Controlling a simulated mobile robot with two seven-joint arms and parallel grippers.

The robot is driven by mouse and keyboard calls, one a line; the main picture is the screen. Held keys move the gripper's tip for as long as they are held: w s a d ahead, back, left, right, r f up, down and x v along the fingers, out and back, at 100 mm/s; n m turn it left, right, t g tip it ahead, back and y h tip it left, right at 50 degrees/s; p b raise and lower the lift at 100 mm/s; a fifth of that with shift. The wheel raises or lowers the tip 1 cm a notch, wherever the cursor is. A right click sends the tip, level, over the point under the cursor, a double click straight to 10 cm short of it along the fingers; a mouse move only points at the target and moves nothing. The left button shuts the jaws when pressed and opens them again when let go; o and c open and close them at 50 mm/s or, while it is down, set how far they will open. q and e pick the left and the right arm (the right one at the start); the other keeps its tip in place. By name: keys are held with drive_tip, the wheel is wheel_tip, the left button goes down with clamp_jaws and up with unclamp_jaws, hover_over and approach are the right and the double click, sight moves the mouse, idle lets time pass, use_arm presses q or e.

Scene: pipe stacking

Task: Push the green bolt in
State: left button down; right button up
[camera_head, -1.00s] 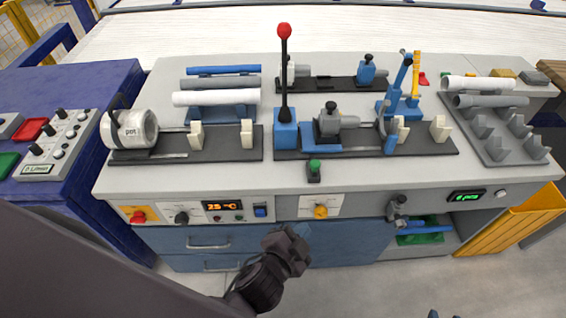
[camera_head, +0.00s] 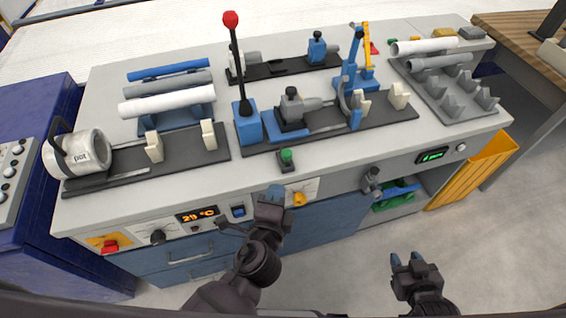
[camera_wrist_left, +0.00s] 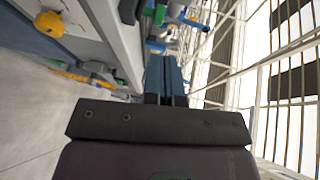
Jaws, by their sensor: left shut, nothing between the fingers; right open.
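The green bolt (camera_head: 286,155) is a small green-topped stud standing upright on a dark block near the bench's front edge. A green piece (camera_wrist_left: 159,14) at the top of the left wrist view looks like the same stud. My left gripper (camera_head: 274,192) is shut and empty, in front of the bench's front panel and a little below the stud in the picture, apart from it. Its blue fingers (camera_wrist_left: 165,75) lie together in the left wrist view. My right gripper (camera_head: 407,258) is open and empty in front of the bench, at lower right.
A tall lever with a red knob (camera_head: 231,19) and a blue clamp fixture (camera_head: 291,112) stand behind the stud. A yellow knob (camera_head: 299,199) sits on the front panel beside my left gripper. White pipe (camera_head: 168,104) and grey pipe rest on a rack at left.

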sight(285, 158)
use_arm(q)
drive_tip(key=x, duration=0.8)
drive_tip(key=shift+w+f, duration=0.15)
drive_tip(key=shift+w, duration=0.55)
drive_tip(key=shift+w+a, duration=0.15)
drive_tip(key=shift+w, duration=0.5)
drive_tip(key=shift+w+a, duration=0.2)
drive_tip(key=shift+w, duration=0.5)
drive_tip(key=shift+w+a, duration=0.15)
use_arm(e)
drive_tip(key=shift+w+a+r, duration=0.15)
drive_tip(key=shift+r, duration=0.15)
use_arm(q)
drive_tip(key=shift+r, duration=0.25)
use_arm(e)
drive_tip(key=shift+r, duration=0.1)
use_arm(q)
drive_tip(key=shift+a, duration=0.1)
